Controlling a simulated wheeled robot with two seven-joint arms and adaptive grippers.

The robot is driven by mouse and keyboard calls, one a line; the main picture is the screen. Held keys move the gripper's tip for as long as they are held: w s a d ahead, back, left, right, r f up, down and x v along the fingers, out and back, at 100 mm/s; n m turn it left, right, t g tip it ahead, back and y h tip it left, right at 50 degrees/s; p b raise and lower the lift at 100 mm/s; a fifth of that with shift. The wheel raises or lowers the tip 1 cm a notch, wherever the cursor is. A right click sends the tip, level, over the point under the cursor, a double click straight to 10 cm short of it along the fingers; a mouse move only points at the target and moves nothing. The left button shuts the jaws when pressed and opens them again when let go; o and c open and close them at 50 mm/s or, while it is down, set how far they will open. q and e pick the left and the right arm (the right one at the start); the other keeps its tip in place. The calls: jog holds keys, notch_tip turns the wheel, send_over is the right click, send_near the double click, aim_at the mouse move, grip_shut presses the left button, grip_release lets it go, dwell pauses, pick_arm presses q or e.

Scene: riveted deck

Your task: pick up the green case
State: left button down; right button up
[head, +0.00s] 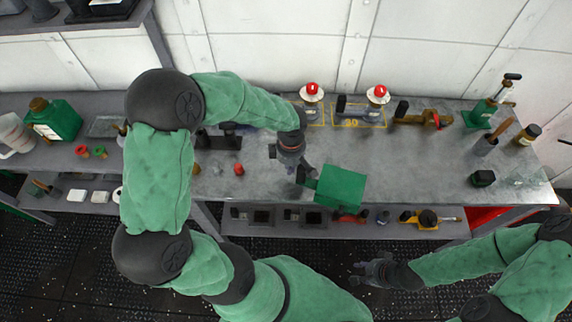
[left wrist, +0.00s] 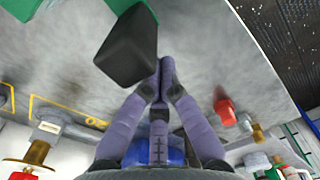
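The green case (head: 340,187) is at the front edge of the deck's workbench in the head view, its lower side overlapping the edge. I cannot tell whether it rests on the bench. Its dark handle block (left wrist: 128,50) shows in the left wrist view, with a green part of the case at the top. My left gripper (head: 302,172) is just left of the case, by the handle. In the left wrist view its purple fingertips (left wrist: 163,65) are together beside the handle, which partly hides one; no hold is clear. My right gripper (head: 362,272) is low in front of the bench, apart from the case.
A green canister (head: 55,120) stands far left. A small red part (head: 239,169) is left of my left gripper. The bench right of the case is mostly clear.

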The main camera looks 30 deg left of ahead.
pick_arm(q)
jog(key=shift+w+d+b, duration=0.1)
jog(key=shift+d+b, duration=0.55)
jog(key=shift+d, duration=0.25)
jog(key=shift+a, duration=0.15)
